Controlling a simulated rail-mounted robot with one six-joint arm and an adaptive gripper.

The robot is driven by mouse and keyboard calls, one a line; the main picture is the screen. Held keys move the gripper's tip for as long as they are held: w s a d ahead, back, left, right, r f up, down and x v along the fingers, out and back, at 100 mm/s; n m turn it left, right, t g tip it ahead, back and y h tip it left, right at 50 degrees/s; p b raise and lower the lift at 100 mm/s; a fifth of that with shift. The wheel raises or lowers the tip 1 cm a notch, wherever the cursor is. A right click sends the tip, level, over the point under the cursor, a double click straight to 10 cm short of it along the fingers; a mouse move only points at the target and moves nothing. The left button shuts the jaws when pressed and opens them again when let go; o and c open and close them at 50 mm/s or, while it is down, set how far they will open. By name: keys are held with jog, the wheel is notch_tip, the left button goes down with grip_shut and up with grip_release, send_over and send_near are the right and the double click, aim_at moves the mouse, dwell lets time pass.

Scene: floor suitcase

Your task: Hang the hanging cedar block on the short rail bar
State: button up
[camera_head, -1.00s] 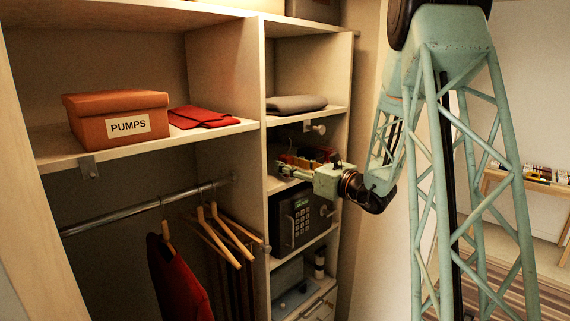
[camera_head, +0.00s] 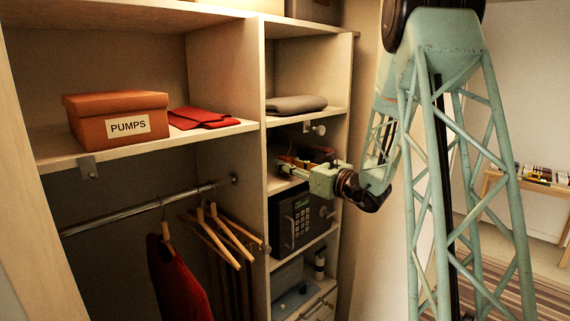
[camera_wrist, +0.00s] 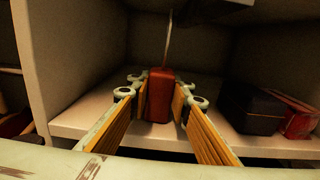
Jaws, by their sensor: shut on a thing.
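The cedar block (camera_wrist: 159,98) is a small reddish-brown upright block with a thin hook wire rising from its top in the wrist view. My gripper (camera_wrist: 160,92) is shut on it, with a finger on each side. In the head view my gripper (camera_head: 284,168) reaches into the right column's cubby above the safe; the block cannot be made out clearly there. A short rail bar (camera_head: 308,127) with a round end sits just under the shelf above my gripper.
A dark box (camera_wrist: 250,108) and a red item (camera_wrist: 298,122) lie right of the block in the cubby. The safe (camera_head: 296,219) stands below. A divider (camera_head: 253,150) separates the cubby from the long clothes rail (camera_head: 140,207) with hangers.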

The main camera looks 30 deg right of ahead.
aim_at(287, 155)
jog(key=shift+s+r+b, duration=0.1)
jog(key=shift+r+b, duration=0.2)
jog(key=shift+b, duration=0.45)
grip_shut()
jog(key=shift+r, duration=0.15)
jog(key=shift+s+d+r+p, duration=0.1)
jog(key=shift+s+r+p, duration=0.15)
jog(key=shift+r+p, duration=0.4)
jog(key=shift+s+d+r+p, duration=0.1)
jog(key=shift+s+r+p, duration=0.15)
jog(key=shift+r+p, duration=0.35)
jog(key=v, duration=0.8)
jog(key=shift+s+b, duration=0.3)
jog(key=shift+b, duration=0.05)
jog(key=shift+d, duration=0.1)
jog(key=shift+s, duration=0.1)
